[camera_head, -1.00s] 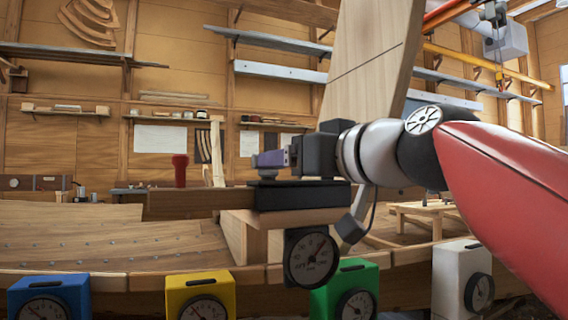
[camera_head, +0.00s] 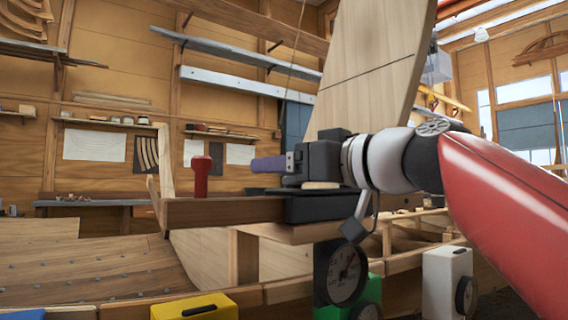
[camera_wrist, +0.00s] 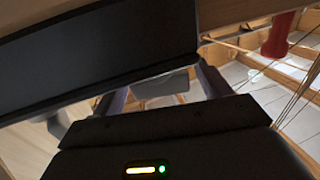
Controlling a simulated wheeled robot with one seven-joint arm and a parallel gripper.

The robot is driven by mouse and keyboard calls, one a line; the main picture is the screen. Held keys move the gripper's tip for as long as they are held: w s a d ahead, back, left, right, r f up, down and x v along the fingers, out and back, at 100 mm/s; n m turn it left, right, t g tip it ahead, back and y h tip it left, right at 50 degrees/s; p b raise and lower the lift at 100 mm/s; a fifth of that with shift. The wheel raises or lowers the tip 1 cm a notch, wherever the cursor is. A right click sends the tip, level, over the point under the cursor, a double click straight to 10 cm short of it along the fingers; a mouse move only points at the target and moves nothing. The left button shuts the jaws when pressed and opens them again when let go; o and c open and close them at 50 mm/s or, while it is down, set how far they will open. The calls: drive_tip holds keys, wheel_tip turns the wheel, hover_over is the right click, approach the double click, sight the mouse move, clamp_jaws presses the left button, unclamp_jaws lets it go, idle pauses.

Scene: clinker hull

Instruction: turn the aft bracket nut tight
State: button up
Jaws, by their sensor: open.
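My gripper (camera_head: 268,165) points left, with purple-grey fingers, just above a black block (camera_head: 315,207) at the end of a wooden bar (camera_head: 225,210). A round dial (camera_head: 347,273) hangs below this block. In the wrist view the fingers of my gripper (camera_wrist: 160,97) stand apart. A grey block-like piece (camera_wrist: 170,84) shows between them, beneath the edge of a large dark slab; I cannot tell whether it is the aft bracket nut. I cannot make out the nut in the head view, nor whether the fingers touch anything.
A red upright handle (camera_head: 201,175) stands on the wooden bar, left of my gripper. A tall wooden board (camera_head: 370,65) rises behind my arm. Yellow (camera_head: 195,307), green (camera_head: 350,295) and white (camera_head: 447,283) dial boxes line the front. The planked hull (camera_head: 90,270) lies at left.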

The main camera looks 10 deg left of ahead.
drive_tip(key=shift+w+a, duration=0.3)
drive_tip(key=shift+a, duration=0.25)
drive_tip(key=c, duration=1)
